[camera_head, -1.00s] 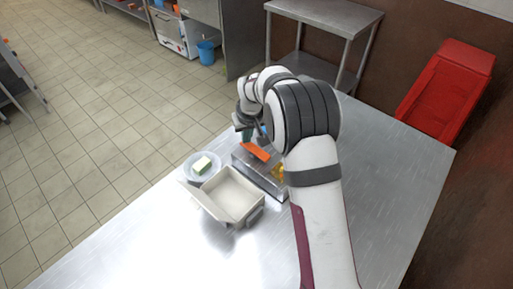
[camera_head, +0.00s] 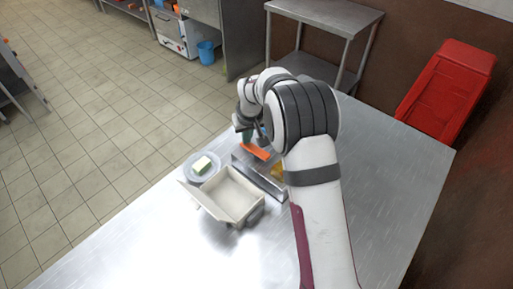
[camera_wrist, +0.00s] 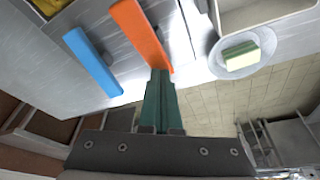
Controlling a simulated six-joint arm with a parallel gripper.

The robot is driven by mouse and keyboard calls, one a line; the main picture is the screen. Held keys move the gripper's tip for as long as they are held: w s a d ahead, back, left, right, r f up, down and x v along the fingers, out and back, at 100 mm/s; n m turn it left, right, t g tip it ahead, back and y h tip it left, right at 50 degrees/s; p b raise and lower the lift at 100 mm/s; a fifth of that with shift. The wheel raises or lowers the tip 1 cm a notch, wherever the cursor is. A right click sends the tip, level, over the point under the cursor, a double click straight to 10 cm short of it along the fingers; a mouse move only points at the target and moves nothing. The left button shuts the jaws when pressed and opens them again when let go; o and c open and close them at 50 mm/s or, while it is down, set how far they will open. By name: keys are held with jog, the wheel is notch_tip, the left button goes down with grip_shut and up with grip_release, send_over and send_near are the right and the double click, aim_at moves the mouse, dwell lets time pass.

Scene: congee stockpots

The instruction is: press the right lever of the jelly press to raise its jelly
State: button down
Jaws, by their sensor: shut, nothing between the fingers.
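The jelly press (camera_head: 262,180) is a grey metal body on the table, partly hidden by my arm in the head view. Its orange lever (camera_head: 258,152) sticks out at the far end; it also shows in the wrist view (camera_wrist: 140,35). A blue lever (camera_wrist: 92,62) lies beside it, apart from my fingers. My gripper (camera_wrist: 158,80) has green fingers, shut and empty, with the tips at the outer end of the orange lever; I cannot tell whether they touch. A yellow patch (camera_head: 278,171) shows at the press beside my arm, probably jelly.
A white rectangular tray (camera_head: 206,204) stands next to the press. A plate (camera_head: 192,174) with a pale green-and-white block (camera_head: 202,165) is beyond it. The table's front and right areas are clear. A red bin (camera_head: 447,90) stands past the right edge.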

jog(key=shift+f, duration=0.2)
notch_tip(320, 180, up, 8)
dwell(0.8)
